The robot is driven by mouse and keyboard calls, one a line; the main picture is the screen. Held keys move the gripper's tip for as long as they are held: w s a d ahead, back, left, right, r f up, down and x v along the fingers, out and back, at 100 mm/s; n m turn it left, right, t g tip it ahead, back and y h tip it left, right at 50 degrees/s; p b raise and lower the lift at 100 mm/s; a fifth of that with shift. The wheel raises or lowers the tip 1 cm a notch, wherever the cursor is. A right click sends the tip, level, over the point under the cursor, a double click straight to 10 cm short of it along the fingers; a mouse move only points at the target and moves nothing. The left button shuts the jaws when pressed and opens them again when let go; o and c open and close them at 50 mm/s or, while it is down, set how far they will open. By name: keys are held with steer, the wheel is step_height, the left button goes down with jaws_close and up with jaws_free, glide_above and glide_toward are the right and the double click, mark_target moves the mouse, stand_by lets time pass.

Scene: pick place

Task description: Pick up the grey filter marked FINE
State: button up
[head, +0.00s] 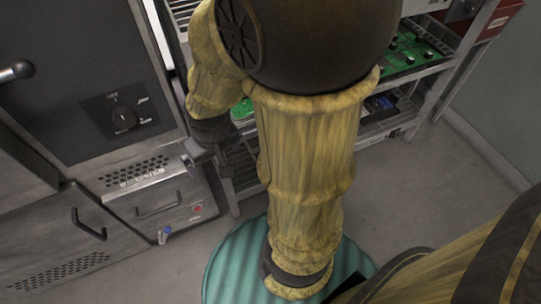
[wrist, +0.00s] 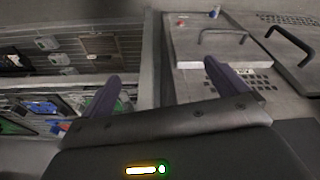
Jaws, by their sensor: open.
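I cannot make out for certain a grey filter marked FINE in either view. A grey metal unit with a handle (head: 157,205) stands low beside the dark cabinet, with small lettering on top that I cannot read surely. It also shows in the wrist view (wrist: 190,48), just beyond the fingers. My gripper (head: 228,152) is partly hidden by my arm in the head view. In the wrist view my gripper (wrist: 163,86) is open, its two dark fingers wide apart with nothing between them.
A metal shelf rack (head: 440,75) with green circuit boards (head: 410,55) stands behind my arm; it fills the left of the wrist view (wrist: 85,75). A dark cabinet (head: 75,70) with a knob (head: 124,118) is at the left. Grey floor (head: 400,185) is clear at the right.

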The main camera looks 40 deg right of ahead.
steer(key=w+d+f+t+b, duration=0.15)
steer(key=d+f+b, duration=0.25)
steer(key=f+b, duration=0.5)
steer(key=w+d+f+g+b, duration=0.1)
steer(key=w+d+f+b, duration=0.3)
steer(key=f, duration=0.8)
steer(key=s+d+f+m+t+h, duration=0.1)
steer(key=d+f+t, duration=0.4)
steer(key=d, duration=0.5)
steer(key=d+f+m+t+h, duration=0.1)
steer(key=d+f+t, duration=0.4)
steer(key=d+f, duration=0.4)
steer(key=shift+s+d+f+h, duration=0.35)
steer(key=shift+d+f+h, duration=0.05)
steer(key=shift+d, duration=0.3)
steer(key=shift+b, duration=0.3)
steer(key=b+x, duration=0.6)
steer(key=x, duration=0.5)
steer(key=shift+w+d+f, duration=0.1)
steer(key=shift+f, duration=0.15)
steer(key=shift+w+d+b, duration=0.1)
steer(key=shift+w+b, duration=0.2)
steer(key=shift+w, duration=0.15)
